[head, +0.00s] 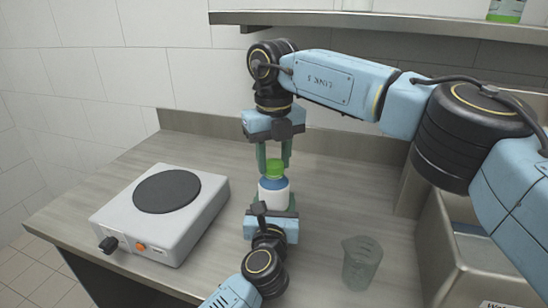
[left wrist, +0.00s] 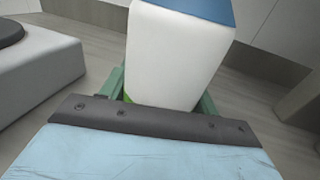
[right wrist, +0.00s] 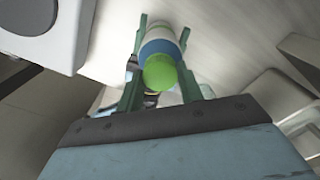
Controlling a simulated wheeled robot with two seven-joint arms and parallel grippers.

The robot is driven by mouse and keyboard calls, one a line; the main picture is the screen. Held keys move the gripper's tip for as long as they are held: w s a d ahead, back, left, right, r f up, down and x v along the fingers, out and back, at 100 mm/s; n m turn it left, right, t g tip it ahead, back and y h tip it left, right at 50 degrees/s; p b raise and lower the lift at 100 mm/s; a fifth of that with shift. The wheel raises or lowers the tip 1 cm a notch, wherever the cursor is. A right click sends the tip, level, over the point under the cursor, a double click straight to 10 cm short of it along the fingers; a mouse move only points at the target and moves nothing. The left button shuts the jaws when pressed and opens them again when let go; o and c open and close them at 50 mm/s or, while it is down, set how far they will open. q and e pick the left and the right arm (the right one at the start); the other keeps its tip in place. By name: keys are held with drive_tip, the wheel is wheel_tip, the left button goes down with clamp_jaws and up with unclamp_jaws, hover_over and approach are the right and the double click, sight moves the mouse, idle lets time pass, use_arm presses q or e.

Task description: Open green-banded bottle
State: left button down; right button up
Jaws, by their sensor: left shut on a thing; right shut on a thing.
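The bottle (head: 273,192) has a white body, a blue shoulder and a green cap (head: 275,168). It stands upright at the middle of the counter. My left gripper (head: 273,203) is shut on the bottle's body from the front. The left wrist view shows the white body (left wrist: 175,55) between the fingers, with a bit of green low on it. My right gripper (head: 275,158) points down from above and is shut on the green cap. In the right wrist view the cap (right wrist: 160,72) is between the green fingers. The cap still sits on the bottle.
A white hot plate (head: 160,215) with a dark round top stands to the left. A clear beaker (head: 361,264) stands at the right front, beside a metal sink (head: 440,225). A shelf (head: 400,22) overhead holds a green-banded bottle (head: 506,10).

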drive_tip(key=n, duration=0.3)
drive_tip(key=shift+n, duration=0.4)
drive_tip(key=n, duration=0.5)
drive_tip(key=shift+n, duration=0.3)
drive_tip(key=n, duration=0.3)
drive_tip(key=shift+n, duration=0.4)
drive_tip(key=n, duration=0.5)
drive_tip(key=shift+r, duration=0.15)
drive_tip(key=shift+r, duration=1)
